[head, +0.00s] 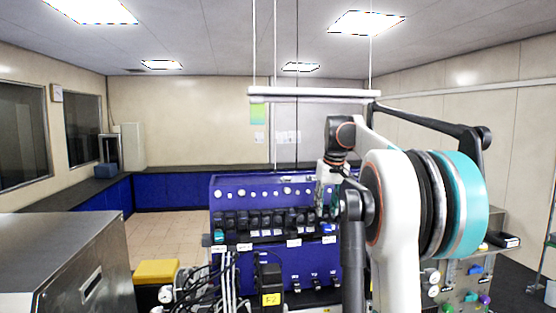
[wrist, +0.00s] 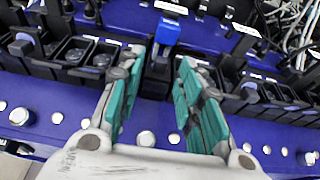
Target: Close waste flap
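My gripper (wrist: 161,62) is open in the wrist view, its two teal-padded fingers spread above the blue bioreactor panel (wrist: 60,125). A black part with a blue block (wrist: 165,33) on it shows between and beyond the fingertips. I see no clear contact with it. A row of black flap-like modules (wrist: 75,55) runs to both sides. I cannot tell which one is the waste flap, as the labels are unreadable. In the head view, the same row (head: 262,220) crosses the bioreactor's blue front (head: 255,188).
White and metal knobs (wrist: 146,138) stud the panel near my gripper. Cables (wrist: 285,25) bunch at the upper right of the wrist view. A steel cabinet (head: 65,250) and a yellow box (head: 156,271) stand at left. Open tiled floor (head: 170,225) lies behind.

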